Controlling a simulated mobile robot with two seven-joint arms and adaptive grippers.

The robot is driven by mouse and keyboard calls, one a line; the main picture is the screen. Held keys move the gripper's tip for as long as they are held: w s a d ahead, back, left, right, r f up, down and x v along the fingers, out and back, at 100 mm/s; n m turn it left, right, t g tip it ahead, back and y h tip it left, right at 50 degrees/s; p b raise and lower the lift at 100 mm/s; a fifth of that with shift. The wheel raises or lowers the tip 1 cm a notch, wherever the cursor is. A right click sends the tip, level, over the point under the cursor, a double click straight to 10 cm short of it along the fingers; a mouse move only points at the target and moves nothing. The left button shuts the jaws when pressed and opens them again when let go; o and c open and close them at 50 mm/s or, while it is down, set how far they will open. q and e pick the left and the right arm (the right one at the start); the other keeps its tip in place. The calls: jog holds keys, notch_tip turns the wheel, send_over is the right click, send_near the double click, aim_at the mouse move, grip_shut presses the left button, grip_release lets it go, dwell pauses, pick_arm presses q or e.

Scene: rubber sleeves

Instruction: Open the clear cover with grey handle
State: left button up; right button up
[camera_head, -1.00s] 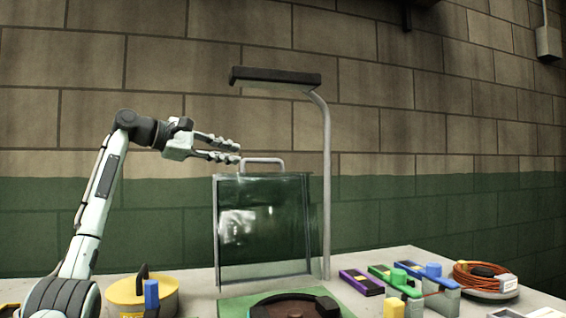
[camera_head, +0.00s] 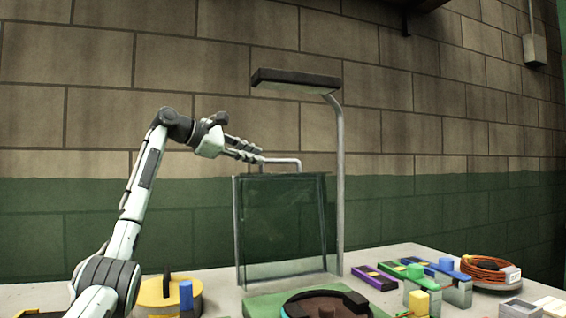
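The clear cover (camera_head: 282,225) stands upright on the table as a dark, see-through panel in a thin grey frame. Its grey handle (camera_head: 285,161) is a bent bar on the top edge. My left gripper (camera_head: 260,154) reaches in from the left, with its fingertips at the left end of the handle. A narrow gap shows between its two fingers. I cannot tell whether they touch the handle. My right gripper is out of view.
A lamp (camera_head: 297,78) on a curved post stands behind the cover. A green mat (camera_head: 262,304) with a round dark item lies in front. A yellow round item (camera_head: 158,297) is at left. Coloured blocks and an orange cable coil (camera_head: 487,271) are at right.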

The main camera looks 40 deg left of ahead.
aim_at(274, 161)
pick_arm(q)
jog(key=p+x, duration=0.1)
jog(key=x, duration=0.6)
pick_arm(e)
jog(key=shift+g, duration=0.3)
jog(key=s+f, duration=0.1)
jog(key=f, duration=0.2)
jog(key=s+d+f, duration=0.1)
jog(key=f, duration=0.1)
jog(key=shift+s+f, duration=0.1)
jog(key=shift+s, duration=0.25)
pick_arm(q)
jog(key=shift+c, duration=0.3)
grip_shut()
